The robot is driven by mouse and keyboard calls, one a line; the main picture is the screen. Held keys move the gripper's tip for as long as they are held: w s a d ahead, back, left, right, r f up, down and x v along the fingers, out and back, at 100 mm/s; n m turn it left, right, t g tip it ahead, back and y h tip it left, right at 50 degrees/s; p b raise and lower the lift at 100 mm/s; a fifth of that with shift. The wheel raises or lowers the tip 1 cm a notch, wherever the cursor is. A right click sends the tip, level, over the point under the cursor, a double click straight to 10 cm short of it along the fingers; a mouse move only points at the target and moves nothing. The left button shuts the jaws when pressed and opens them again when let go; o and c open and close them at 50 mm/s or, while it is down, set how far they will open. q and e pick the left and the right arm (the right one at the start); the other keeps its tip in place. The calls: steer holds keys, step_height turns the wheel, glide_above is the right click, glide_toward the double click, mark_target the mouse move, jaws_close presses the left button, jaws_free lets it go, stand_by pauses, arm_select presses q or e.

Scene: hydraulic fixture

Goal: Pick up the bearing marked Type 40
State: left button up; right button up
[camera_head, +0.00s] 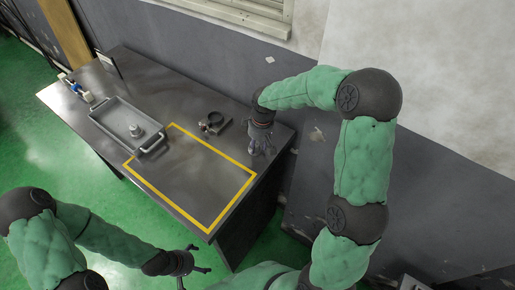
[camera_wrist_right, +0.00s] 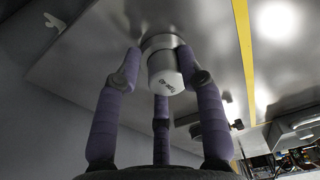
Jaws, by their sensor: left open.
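A silver stepped cylindrical bearing (camera_wrist_right: 165,66) stands at the tabletop in the right wrist view. Its end face carries small dark lettering, too small for me to read surely. The three purple-grey fingers of my right gripper (camera_wrist_right: 160,75) reach around it, with two tips beside it; I cannot tell whether they press on it. In the head view my right gripper (camera_head: 262,143) is low at the table's right end and hides this bearing. A second silver part (camera_head: 136,131) stands in the grey tray (camera_head: 110,113). My left gripper (camera_head: 197,264) is open and empty, in front of the table.
A dark fixture with a ring (camera_head: 213,122) sits on the table (camera_head: 190,165) left of my right gripper. A yellow outlined rectangle (camera_head: 230,205) on the table is empty. A small blue and white item (camera_head: 76,88) lies at the far left. A wall stands behind the table.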

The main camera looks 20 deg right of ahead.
steer(key=shift+f, duration=0.1)
steer(key=shift+c, duration=1)
